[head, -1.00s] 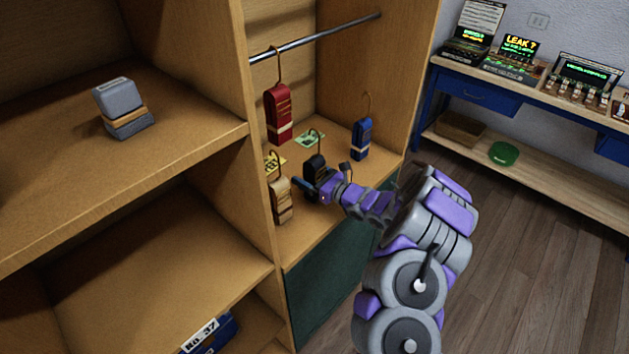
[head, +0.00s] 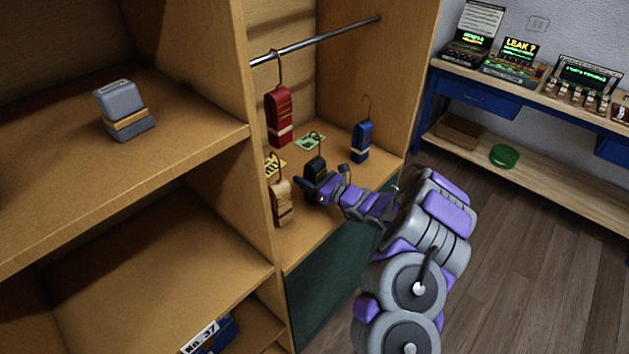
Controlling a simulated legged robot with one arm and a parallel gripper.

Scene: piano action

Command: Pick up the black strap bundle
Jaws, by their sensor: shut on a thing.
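The black strap bundle (head: 314,168) stands on the cubby floor, with a thin hook rising from its top. My gripper (head: 316,188) reaches in from the right and is shut on the bundle, around its lower part. The fingers and wrist hide part of the bundle, so I cannot tell whether it is clear of the floor.
A tan bundle (head: 281,203) stands close on the left, and a blue bundle (head: 361,142) stands on the right. A red bundle (head: 279,116) hangs from the metal rod (head: 318,38). Yellow (head: 274,165) and green (head: 310,141) cards lie behind. The cubby's left divider is near.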

